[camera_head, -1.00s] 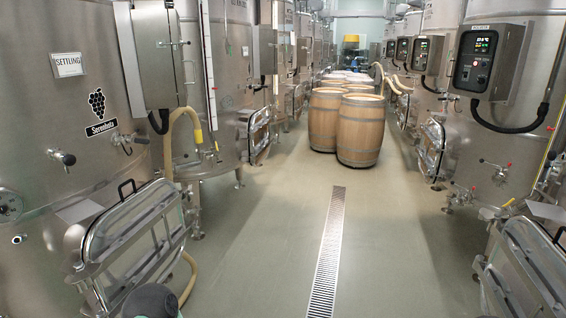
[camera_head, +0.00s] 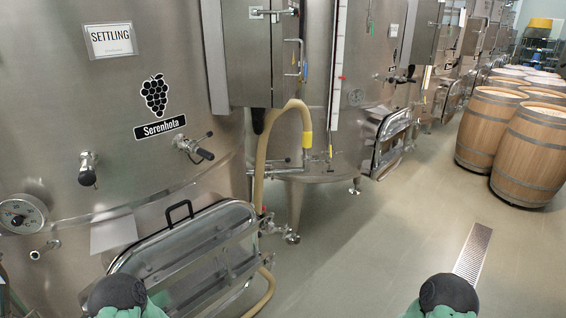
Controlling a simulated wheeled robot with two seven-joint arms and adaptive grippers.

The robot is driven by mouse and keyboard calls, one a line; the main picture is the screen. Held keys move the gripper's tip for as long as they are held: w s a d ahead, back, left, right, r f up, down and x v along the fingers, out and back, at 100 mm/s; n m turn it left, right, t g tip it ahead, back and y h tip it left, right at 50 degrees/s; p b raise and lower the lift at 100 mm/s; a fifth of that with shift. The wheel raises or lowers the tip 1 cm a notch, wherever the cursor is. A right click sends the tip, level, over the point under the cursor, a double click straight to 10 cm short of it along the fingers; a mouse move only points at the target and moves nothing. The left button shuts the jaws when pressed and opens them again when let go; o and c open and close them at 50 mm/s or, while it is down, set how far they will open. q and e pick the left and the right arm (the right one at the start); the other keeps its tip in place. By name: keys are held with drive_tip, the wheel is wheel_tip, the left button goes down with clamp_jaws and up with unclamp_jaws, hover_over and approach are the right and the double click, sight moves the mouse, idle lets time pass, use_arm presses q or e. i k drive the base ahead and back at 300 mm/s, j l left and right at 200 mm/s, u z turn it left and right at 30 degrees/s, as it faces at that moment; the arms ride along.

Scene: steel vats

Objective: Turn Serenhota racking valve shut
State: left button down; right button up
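The Serenhota tank is the steel vat (camera_head: 140,90) on the left, with a grape sign and the name plate "Serenhota" (camera_head: 160,127). Two small valves with dark handles stick out of its wall: one left of the plate (camera_head: 88,168) and one right of it (camera_head: 194,148). A third valve fitting (camera_head: 272,226) sits low by the hatch's right edge, beside the yellow hose. No label tells which is the racking valve, and their open or shut state is unclear. Neither gripper shows; only dark rounded parts of my arms with green show at the bottom edge.
A framed hatch (camera_head: 190,250) juts out below the valves. A grey cabinet (camera_head: 262,55) and a yellow hose (camera_head: 266,150) stand to its right. Wooden barrels (camera_head: 500,130) stand at the right. The floor (camera_head: 400,235) around the drain grate (camera_head: 473,254) is clear.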

sight(288, 160)
drive_tip(key=i+l+u, duration=0.1)
drive_tip(key=u, duration=0.9)
drive_tip(key=i+l+u, duration=0.2)
drive_tip(key=l+u, duration=0.3)
drive_tip(key=l, duration=0.25)
drive_tip(key=l+u, duration=0.5)
drive_tip(key=l, duration=0.25)
drive_tip(key=l+u, duration=0.5)
drive_tip(key=l, duration=0.3)
